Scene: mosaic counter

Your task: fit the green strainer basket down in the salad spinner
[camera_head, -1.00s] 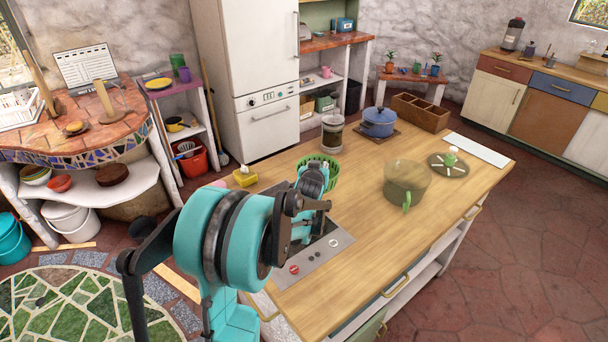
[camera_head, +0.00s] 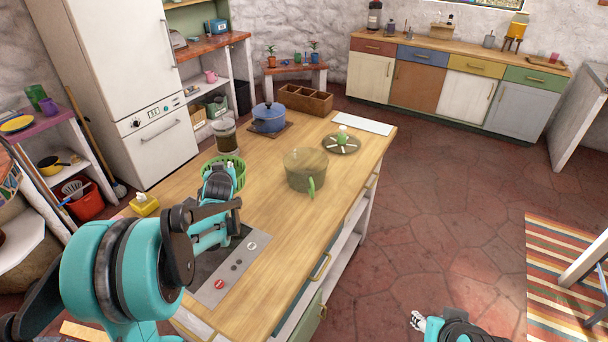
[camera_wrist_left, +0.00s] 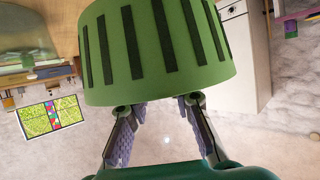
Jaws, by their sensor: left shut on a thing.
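The green strainer basket (camera_head: 238,172) is in my left gripper (camera_head: 222,188), partly hidden by it in the head view. In the left wrist view, the slotted basket (camera_wrist_left: 155,50) fills the top middle, with the fingers of my left gripper (camera_wrist_left: 157,104) shut at its rim. The salad spinner (camera_head: 304,172), a translucent olive bowl with a green handle, stands on the counter to the right of the basket, apart from it. My right gripper (camera_head: 417,320) shows at the bottom edge, over the floor; its opening is unclear.
A round lid-like disc with a green knob (camera_head: 341,144) lies behind the spinner. A blue pot (camera_head: 268,118), a glass jar (camera_head: 225,135) and a wooden divided box (camera_head: 306,100) stand further back. A yellow sponge (camera_head: 145,204) lies at left. The counter's front right is clear.

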